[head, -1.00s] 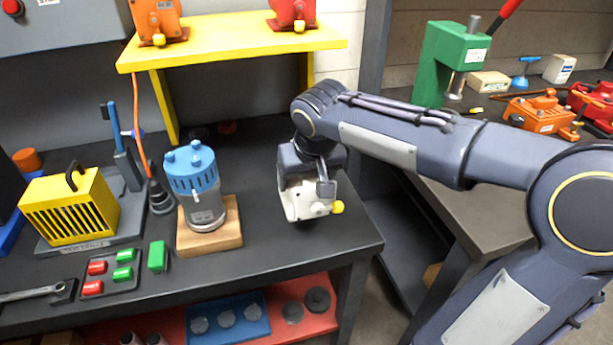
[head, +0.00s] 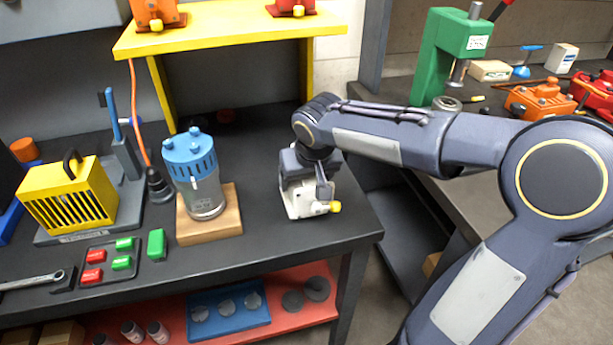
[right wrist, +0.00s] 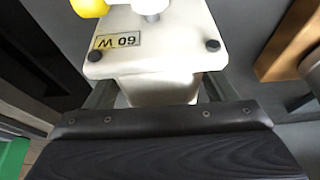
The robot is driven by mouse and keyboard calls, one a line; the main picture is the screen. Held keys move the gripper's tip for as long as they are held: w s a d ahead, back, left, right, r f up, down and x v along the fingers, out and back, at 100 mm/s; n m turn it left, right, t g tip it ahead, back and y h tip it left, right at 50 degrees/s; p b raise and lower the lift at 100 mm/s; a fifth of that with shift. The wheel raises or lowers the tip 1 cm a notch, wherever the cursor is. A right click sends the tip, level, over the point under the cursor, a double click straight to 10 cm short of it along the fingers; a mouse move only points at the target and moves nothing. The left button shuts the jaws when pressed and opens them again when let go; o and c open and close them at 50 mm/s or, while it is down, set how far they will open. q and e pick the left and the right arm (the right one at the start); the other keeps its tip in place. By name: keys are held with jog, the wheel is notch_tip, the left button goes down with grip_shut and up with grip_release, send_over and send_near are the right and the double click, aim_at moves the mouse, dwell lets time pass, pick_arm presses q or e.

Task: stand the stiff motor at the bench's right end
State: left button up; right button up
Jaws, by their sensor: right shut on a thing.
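My right gripper (head: 304,172) is shut on a white motor (head: 298,203) with a yellow knob on its shaft. It holds the motor over the right end of the dark bench (head: 262,243), close to the top. I cannot tell whether the motor touches the bench. In the right wrist view the white motor (right wrist: 165,60) sits between the fingers, its tag reading "60 W". Nothing in view shows whether it is the stiff one. An orange motor (head: 157,10) and a red motor (head: 291,8) stand on the yellow shelf. My left gripper is not in view.
A blue-topped grey pump (head: 195,180) stands on a wooden block (head: 222,222) left of the held motor. A yellow heater-like box (head: 68,197) and red and green buttons (head: 108,262) lie further left. A green press (head: 445,60) stands on the right-hand bench.

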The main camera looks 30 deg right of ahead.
jog(key=o, duration=2)
jog(key=shift+f, duration=0.1)
jog(key=shift+o, duration=0.2)
jog(key=shift+r, duration=0.25)
jog(key=p+v, duration=0.1)
jog(key=v, duration=1.1)
jog(key=shift+s+f+p, duration=0.15)
jog(key=shift+p, duration=0.2)
jog(key=s+a+f+y, duration=0.2)
jog(key=s+a+f, duration=0.1)
jog(key=s+f, duration=0.3)
jog(key=s+a+f+n+t+y, duration=0.1)
jog(key=s+a+f+y, duration=0.1)
jog(key=s+f, duration=0.4)
jog(key=s, duration=0.5)
jog(key=shift+s+a+y, duration=0.2)
jog(key=shift+a+y, duration=0.2)
notch_tip(320, 180, up, 7)
jog(key=p, duration=0.7)
